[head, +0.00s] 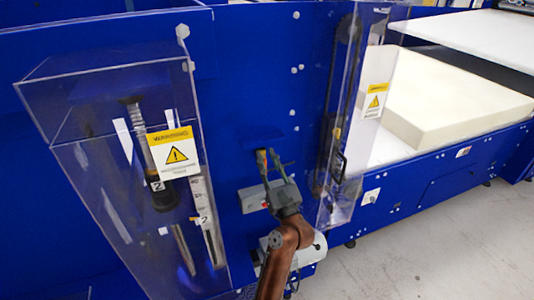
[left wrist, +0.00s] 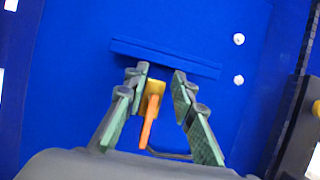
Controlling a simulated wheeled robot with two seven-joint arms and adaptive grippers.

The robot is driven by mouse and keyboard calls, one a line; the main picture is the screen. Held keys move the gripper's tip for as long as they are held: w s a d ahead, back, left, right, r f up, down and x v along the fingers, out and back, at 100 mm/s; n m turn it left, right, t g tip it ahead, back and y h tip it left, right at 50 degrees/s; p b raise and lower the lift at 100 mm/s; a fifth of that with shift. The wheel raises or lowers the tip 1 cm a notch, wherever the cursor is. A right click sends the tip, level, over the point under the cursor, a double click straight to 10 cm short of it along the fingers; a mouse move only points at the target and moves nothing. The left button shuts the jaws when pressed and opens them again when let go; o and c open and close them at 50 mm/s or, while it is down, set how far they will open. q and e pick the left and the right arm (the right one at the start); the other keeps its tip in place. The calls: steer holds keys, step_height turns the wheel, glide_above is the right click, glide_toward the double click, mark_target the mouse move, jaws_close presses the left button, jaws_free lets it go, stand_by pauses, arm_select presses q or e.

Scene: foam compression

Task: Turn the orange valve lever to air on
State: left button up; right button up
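The orange valve lever (left wrist: 149,118) shows in the left wrist view, with a yellow end (left wrist: 156,88), in front of the blue panel. My left gripper (left wrist: 160,74) is open, with one finger on each side of the lever. The lever looks closer to the left-hand finger; I cannot tell whether they touch. In the head view my left gripper (head: 267,153) is at the blue panel, between the two clear guards, and largely hides the lever. My right gripper is not in view.
A clear guard with a warning label (head: 174,154) stands to the left, and another guard (head: 339,205) close to the right. A grey box (head: 252,198) sits behind my gripper. A cream foam block (head: 455,100) lies on the machine bed at the right.

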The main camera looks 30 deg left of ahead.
arm_select(q)
steer(key=shift+r, duration=1.55)
